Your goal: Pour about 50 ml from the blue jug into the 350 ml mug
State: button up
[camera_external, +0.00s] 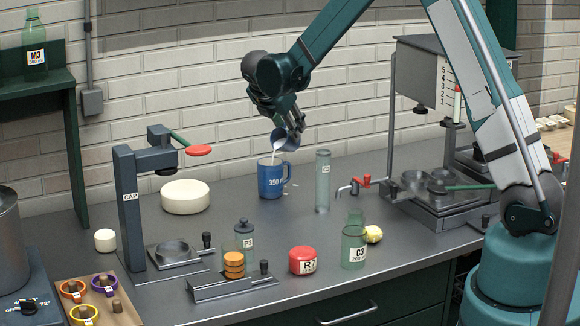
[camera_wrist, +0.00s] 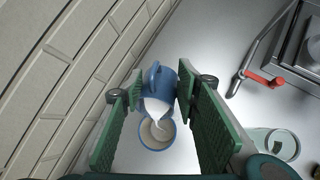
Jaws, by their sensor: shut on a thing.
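The blue 350 ml mug (camera_external: 271,182) stands upright on the grey counter near the back wall. My gripper (camera_external: 292,125) is shut on the blue jug (camera_external: 287,138) and holds it tilted above the mug. A white stream (camera_external: 274,158) runs from the jug's lip down into the mug. In the wrist view the jug (camera_wrist: 158,88) sits between my green fingers, with white liquid at its lip. The stream falls inside the rim of the mug (camera_wrist: 157,145), where pale liquid shows. The exact level in the mug cannot be told.
A white round block (camera_external: 186,197) lies to the left. The capping press (camera_external: 130,205), red container (camera_external: 303,260) and C3 bottle (camera_external: 354,245) stand nearer the front.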

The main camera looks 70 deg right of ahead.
jog(key=shift+a+r+b, duration=0.1)
jog(key=shift+a+b, duration=0.05)
jog(key=shift+b, duration=0.15)
jog(key=shift+s+d+p, duration=0.1)
jog(key=shift+d+p, duration=0.15)
jog(key=shift+p, duration=0.25)
jog(key=shift+s+d+f+t+y+p, duration=0.1)
jog(key=shift+d+f+t+y+p, duration=0.25)
jog(key=shift+y+p, duration=0.65)
jog(key=shift+f, duration=0.3)
jog(key=shift+s+d+f+y, duration=0.1)
jog(key=shift+d+y, duration=0.1)
jog(key=shift+y, duration=0.1)
